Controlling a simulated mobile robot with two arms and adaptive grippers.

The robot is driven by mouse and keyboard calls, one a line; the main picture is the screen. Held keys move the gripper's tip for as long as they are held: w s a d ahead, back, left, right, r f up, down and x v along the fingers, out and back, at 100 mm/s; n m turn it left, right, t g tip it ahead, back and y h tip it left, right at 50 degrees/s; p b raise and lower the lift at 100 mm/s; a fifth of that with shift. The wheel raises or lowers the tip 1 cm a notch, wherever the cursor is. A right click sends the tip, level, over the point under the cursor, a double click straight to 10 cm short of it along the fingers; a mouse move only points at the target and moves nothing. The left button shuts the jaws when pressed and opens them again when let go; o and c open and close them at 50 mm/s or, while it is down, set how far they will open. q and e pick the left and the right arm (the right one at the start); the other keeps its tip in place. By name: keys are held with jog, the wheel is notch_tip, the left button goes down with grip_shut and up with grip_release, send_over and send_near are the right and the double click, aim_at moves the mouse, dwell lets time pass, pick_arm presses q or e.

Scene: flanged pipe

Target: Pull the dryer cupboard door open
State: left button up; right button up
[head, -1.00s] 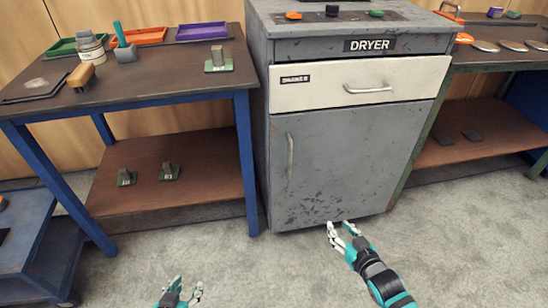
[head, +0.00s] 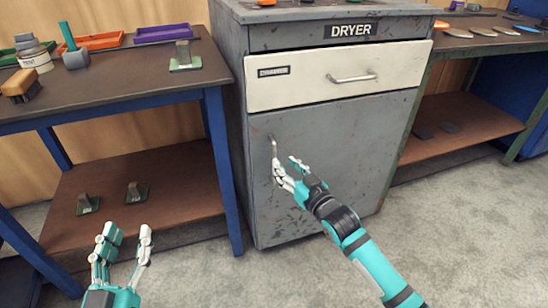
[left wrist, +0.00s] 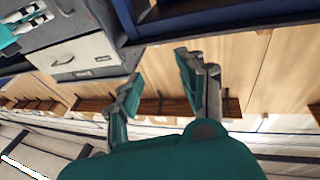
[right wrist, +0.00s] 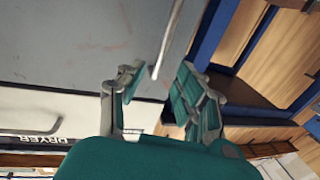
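The grey dryer cupboard door (head: 355,145) is shut below the cream drawer. Its upright bar handle (head: 274,150) is on the door's left side. My right gripper (head: 289,168) is at the lower part of the handle. In the right wrist view the handle (right wrist: 168,40) reaches down between the two spread fingertips (right wrist: 158,76), with gaps at both sides; contact cannot be told. My left gripper (head: 127,236) is open and empty, low in front of the left workbench. Its spread fingers also show in the left wrist view (left wrist: 158,72).
The cream drawer (head: 300,80) with its own handle (head: 352,78) is shut above the door. A blue-legged workbench (head: 224,165) stands close at the left, another bench (head: 445,120) at the right. The floor (head: 450,240) in front is clear.

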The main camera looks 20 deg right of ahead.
aim_at(275, 155)
jog(key=b+x, duration=0.1)
jog(key=x, duration=0.5)
jog(key=shift+a+f+b, duration=0.1)
jog(key=shift+b, duration=0.2)
pick_arm(q)
jog(key=s+r+t+h, duration=0.1)
jog(key=s+r+t, duration=0.3)
jog(key=r, duration=0.3)
jog(key=shift+r+t+h, duration=0.3)
jog(key=shift+t+h, duration=0.1)
jog(key=shift+t, duration=0.3)
pick_arm(e)
jog(key=shift+w, duration=0.4)
grip_shut()
pick_arm(q)
jog(key=shift+w, duration=0.1)
